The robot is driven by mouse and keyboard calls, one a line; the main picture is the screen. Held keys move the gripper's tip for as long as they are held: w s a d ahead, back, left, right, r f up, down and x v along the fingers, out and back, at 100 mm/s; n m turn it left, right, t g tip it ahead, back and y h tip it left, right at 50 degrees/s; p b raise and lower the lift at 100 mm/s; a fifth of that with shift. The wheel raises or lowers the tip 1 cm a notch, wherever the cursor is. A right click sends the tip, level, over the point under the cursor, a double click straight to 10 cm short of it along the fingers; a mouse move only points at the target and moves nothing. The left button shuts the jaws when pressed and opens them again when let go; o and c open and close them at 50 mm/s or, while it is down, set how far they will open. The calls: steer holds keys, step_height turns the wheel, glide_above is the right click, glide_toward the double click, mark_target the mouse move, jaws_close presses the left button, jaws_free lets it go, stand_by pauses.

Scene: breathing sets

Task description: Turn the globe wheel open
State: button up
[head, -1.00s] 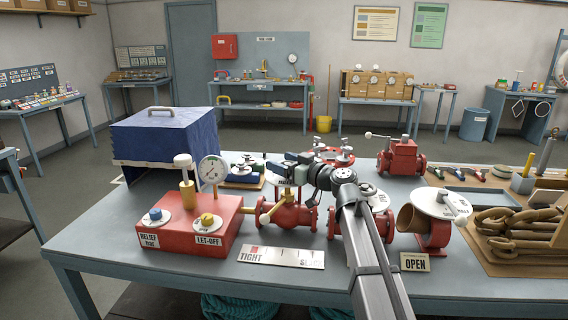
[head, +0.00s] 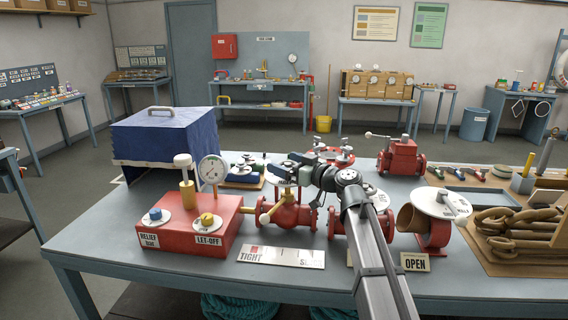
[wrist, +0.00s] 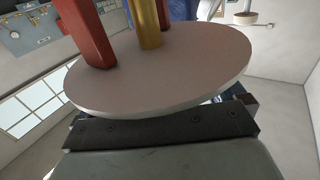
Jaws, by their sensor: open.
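A red valve (head: 287,216) with a brass lever stands on the bench, left of my arm. My gripper (head: 284,170) is open, just above this valve's top, and hides part of it. A second red valve (head: 345,230) stands to the right, mostly behind my arm, with part of a white disc (head: 380,200) showing. I cannot tell for sure which part is the globe wheel. In the wrist view, a pale round disc (wrist: 190,65) with a red post (wrist: 85,35) and a brass stem (wrist: 149,25) fills the space by my gripper. Contact cannot be made out.
A red box (head: 190,228) with a gauge (head: 212,170) stands left of the valve. A "TIGHT" scale plate (head: 281,256) lies in front. To the right are a flanged pipe piece (head: 433,232), an "OPEN" sign (head: 415,263) and a chain tray (head: 480,258).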

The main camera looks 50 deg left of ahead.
steer(key=v, duration=1.2)
steer(key=shift+d, duration=0.3)
steer(key=shift+s, duration=0.1)
